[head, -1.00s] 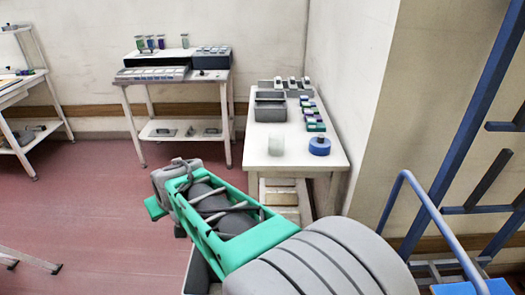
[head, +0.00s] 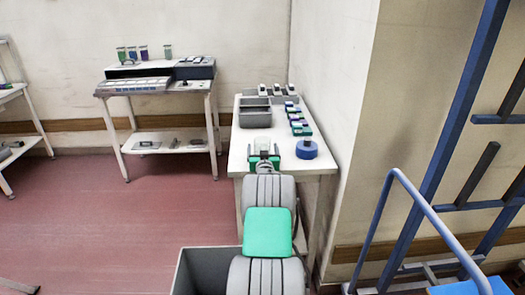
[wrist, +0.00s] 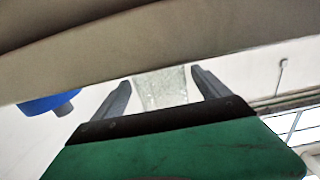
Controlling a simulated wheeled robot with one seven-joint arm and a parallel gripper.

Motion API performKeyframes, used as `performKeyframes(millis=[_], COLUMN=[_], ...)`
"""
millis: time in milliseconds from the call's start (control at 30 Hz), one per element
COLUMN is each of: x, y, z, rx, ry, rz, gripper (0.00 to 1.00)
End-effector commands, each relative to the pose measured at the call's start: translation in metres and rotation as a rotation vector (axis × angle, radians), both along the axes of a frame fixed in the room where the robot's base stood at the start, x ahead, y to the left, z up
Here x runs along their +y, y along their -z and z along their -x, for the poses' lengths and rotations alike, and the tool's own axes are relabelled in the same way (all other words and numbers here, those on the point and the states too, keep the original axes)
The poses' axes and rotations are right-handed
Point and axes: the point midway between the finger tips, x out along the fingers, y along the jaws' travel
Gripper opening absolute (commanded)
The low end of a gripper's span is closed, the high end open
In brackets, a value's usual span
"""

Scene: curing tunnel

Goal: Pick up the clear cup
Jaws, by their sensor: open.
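The clear cup (head: 263,145) stands near the front of the white table in the head view, just beyond my gripper (head: 263,160). In the wrist view the clear cup (wrist: 162,88) shows as a pale, speckled see-through shape between the two grey fingers of my gripper (wrist: 158,85). The fingers are apart, with a gap showing beside the right one, so the gripper is open. The cup's lower part is hidden behind my gripper in the head view. I cannot tell whether a finger touches it.
A blue round object (head: 307,149) stands just right of the cup; it also shows in the wrist view (wrist: 62,103). A grey bin (head: 255,122) and several small green and purple items (head: 297,120) lie farther back. A wall borders the white table (head: 237,158) on its right.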

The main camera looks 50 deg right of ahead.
Motion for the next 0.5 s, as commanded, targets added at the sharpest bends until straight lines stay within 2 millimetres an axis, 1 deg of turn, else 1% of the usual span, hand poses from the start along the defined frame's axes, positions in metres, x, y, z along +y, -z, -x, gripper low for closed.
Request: performKeyframes(millis=[67, 267, 500], x=[-0.0039, -0.0044, -0.0042], y=[0.0007, 0.0006, 0.0005], z=[-0.0039, -0.0044, -0.0043], rx=[0.001, 0.001, 0.001], ry=[0.0, 0.0, 0.0], rz=[-0.001, -0.001, -0.001], gripper=[0.86, 0.86, 0.66])
